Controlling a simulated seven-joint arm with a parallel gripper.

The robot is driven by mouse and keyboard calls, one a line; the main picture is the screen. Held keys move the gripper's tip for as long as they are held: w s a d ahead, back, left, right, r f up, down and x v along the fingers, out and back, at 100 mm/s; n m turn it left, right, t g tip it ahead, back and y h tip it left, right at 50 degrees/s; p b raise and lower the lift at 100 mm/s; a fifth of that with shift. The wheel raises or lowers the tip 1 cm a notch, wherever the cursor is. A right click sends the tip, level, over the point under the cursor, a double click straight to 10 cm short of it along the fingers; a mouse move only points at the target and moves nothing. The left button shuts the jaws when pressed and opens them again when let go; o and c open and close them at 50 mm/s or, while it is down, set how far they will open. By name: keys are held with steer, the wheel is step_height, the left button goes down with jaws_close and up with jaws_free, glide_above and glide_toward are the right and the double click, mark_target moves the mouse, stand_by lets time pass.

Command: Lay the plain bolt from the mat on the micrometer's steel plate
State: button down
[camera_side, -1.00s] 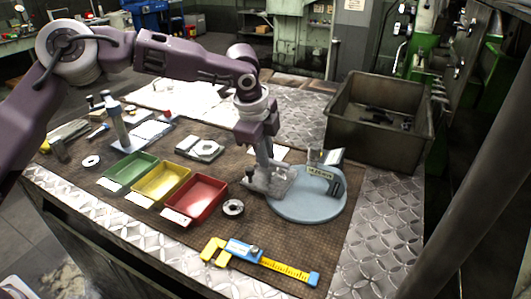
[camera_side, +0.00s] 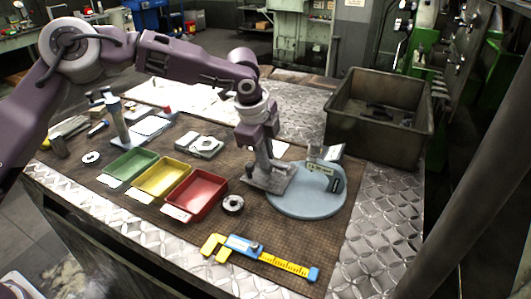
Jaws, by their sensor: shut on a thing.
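The micrometer has a round light-blue base (camera_side: 307,203) at the centre right of the mat, with a small upright label block on it. Its grey steel plate (camera_side: 284,183) juts out at the left of the base. My gripper (camera_side: 264,176) points down over the plate, its fingertips at or just above the surface. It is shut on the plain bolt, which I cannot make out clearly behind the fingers. Whether the bolt touches the plate I cannot tell.
Green (camera_side: 131,163), yellow (camera_side: 161,177) and red (camera_side: 197,192) trays stand left of the gripper. A dark ring (camera_side: 233,204) lies by the red tray. A yellow-and-blue caliper (camera_side: 262,256) lies in front. A large grey bin (camera_side: 372,148) stands behind right.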

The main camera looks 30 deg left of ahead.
steer(key=c, duration=1.4)
jaws_free()
steer(key=shift+o, duration=0.2)
steer(key=shift+f, duration=0.1)
steer(key=shift+s, duration=0.1)
